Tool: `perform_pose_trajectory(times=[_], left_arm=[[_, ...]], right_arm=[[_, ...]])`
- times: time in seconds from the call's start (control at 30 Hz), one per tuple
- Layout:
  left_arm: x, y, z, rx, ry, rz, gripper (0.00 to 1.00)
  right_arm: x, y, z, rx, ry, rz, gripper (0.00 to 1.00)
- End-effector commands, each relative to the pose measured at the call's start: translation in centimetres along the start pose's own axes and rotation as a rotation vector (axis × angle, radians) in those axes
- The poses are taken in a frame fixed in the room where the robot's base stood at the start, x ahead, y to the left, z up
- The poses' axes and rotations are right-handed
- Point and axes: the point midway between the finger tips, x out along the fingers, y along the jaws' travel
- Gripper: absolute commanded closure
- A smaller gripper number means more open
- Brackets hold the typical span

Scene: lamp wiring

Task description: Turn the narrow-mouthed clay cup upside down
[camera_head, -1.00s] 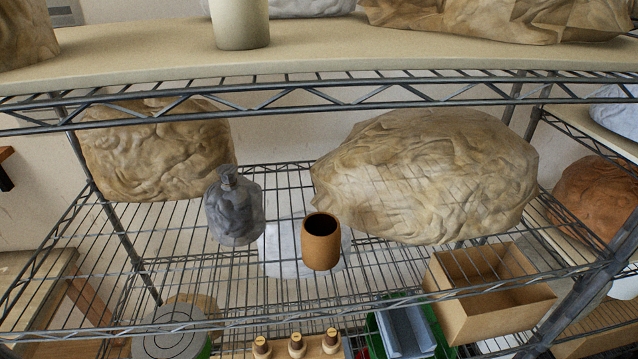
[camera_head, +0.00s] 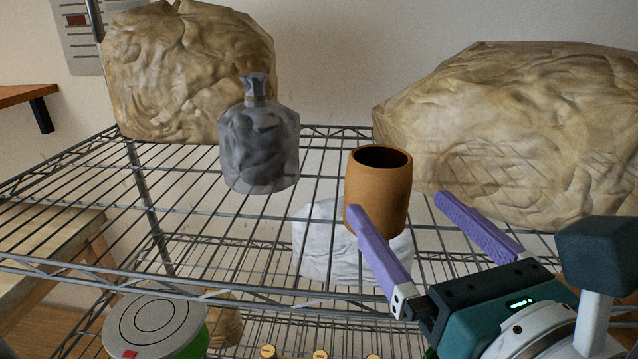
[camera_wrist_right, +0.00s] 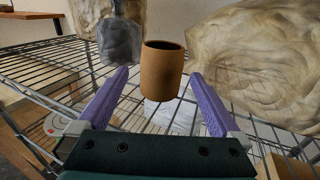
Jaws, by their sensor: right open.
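The clay cup (camera_head: 378,190) is brown and stands upright on the wire shelf, its dark mouth facing up. It also shows in the right wrist view (camera_wrist_right: 161,72), ahead of the fingers and between their lines. My right gripper (camera_head: 395,204) is open, with two purple fingers spread wide. In the head view the left finger's tip overlaps the cup's lower left, and the other finger is to the right of the cup. In the wrist view the right gripper (camera_wrist_right: 161,76) shows nothing held. I cannot tell whether a finger touches the cup. My left gripper is not in view.
A grey bottle-shaped bag (camera_head: 258,140) stands left of the cup on the wire shelf (camera_head: 330,150). A large tan wrapped bundle (camera_head: 520,130) is close on the right, another (camera_head: 190,75) at back left. A white bundle (camera_head: 320,255) and a round grey-lidded container (camera_head: 155,322) are lower down.

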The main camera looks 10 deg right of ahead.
Motion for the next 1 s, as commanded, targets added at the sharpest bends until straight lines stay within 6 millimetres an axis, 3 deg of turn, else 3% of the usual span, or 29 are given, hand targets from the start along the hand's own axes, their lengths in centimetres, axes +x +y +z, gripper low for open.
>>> perform_pose_trajectory(times=[0.6, 0.93, 1.0], left_arm=[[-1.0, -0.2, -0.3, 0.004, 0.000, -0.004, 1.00], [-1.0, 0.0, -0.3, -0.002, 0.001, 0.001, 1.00], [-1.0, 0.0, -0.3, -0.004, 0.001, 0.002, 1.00]], right_arm=[[7.1, -0.3, -0.1, -0.006, -0.002, 0.004, 0.00], [7.9, -0.3, -0.2, -0.006, -0.001, 0.003, 0.00], [7.9, -0.3, -0.2, -0.007, -0.001, 0.003, 0.06]])
